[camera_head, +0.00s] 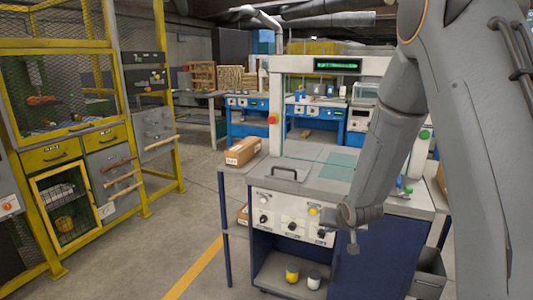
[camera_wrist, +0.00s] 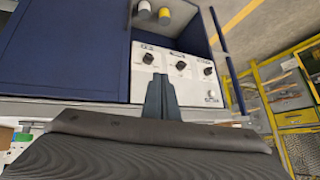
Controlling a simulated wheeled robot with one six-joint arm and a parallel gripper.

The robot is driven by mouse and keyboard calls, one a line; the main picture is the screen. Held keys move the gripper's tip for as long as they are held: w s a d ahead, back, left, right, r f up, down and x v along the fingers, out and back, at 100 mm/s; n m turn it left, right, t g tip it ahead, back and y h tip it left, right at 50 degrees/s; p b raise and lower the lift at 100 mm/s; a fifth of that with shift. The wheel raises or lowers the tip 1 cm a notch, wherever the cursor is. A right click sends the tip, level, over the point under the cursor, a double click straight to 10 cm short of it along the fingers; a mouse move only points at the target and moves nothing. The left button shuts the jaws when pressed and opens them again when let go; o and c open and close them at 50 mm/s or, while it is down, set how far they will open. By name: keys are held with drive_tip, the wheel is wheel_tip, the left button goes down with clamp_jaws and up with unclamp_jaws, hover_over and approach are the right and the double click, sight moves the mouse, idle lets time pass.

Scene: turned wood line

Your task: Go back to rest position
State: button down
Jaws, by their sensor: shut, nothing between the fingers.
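My gripper (camera_head: 353,243) hangs in front of the right end of the machine's white control panel (camera_head: 290,219) in the head view, with my grey arm above it. In the wrist view my gripper (camera_wrist: 160,80) is shut, its dark fingers together and nothing between them. The panel (camera_wrist: 176,67) with its black knobs lies beyond the fingertips there. I cannot tell whether the fingertips touch the panel.
The machine's grey top (camera_head: 330,173) has a dark handle (camera_head: 288,173). A cardboard box (camera_head: 243,151) sits on the left side shelf. Yellow and white containers (camera_head: 292,273) stand in the open cabinet. A yellow-framed cage (camera_head: 62,90) is at left. The floor between (camera_head: 190,225) is clear.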

drive_tip(key=s+r+g, duration=0.2)
drive_tip(key=s, duration=0.8)
drive_tip(key=s+a+r+n+g, duration=0.1)
drive_tip(key=s+r+g, duration=0.2)
drive_tip(key=s, duration=0.8)
drive_tip(key=s+a+r+g, duration=0.1)
drive_tip(key=s+r+g, duration=0.2)
drive_tip(key=s, duration=0.8)
drive_tip(key=shift+n+h+p, duration=0.3)
drive_tip(key=shift+n, duration=0.1)
drive_tip(key=shift+d+r, duration=0.1)
